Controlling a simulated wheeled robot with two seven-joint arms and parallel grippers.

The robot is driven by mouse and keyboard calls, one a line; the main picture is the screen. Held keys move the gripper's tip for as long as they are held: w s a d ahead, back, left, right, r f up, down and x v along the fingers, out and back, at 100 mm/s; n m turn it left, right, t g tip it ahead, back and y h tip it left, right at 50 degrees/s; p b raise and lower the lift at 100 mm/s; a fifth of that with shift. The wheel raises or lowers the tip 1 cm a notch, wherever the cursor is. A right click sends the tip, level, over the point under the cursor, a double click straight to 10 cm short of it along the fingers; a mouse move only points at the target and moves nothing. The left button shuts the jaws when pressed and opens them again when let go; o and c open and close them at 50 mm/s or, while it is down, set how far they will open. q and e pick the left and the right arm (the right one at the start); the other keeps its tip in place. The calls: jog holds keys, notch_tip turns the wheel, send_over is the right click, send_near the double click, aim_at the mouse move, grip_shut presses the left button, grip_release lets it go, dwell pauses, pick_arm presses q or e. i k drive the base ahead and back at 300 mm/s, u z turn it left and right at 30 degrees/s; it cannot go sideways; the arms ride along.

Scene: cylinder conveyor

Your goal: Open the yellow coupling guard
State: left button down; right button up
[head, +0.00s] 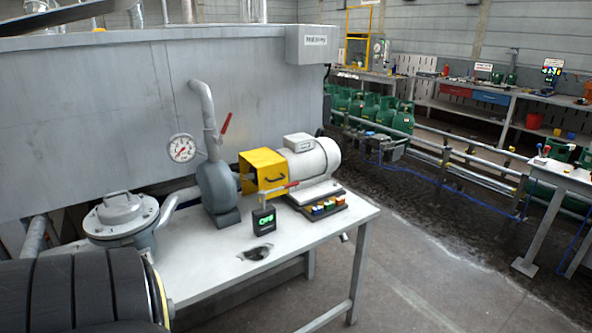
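The yellow coupling guard (251,164) is a box on the white bench, between the grey pump (216,190) on its left and the white motor (310,158) on its right. Its front face has a dark handle. The guard covers the coupling, which I cannot see, and it looks closed. Neither of my grippers shows in the head view, and nothing of mine touches the guard.
A pressure gauge (181,148) is behind.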

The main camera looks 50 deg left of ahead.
aim_at(272, 169)
jog(key=u, duration=0.65)
jog(key=i, duration=1.3)
jog(key=u, duration=1.25)
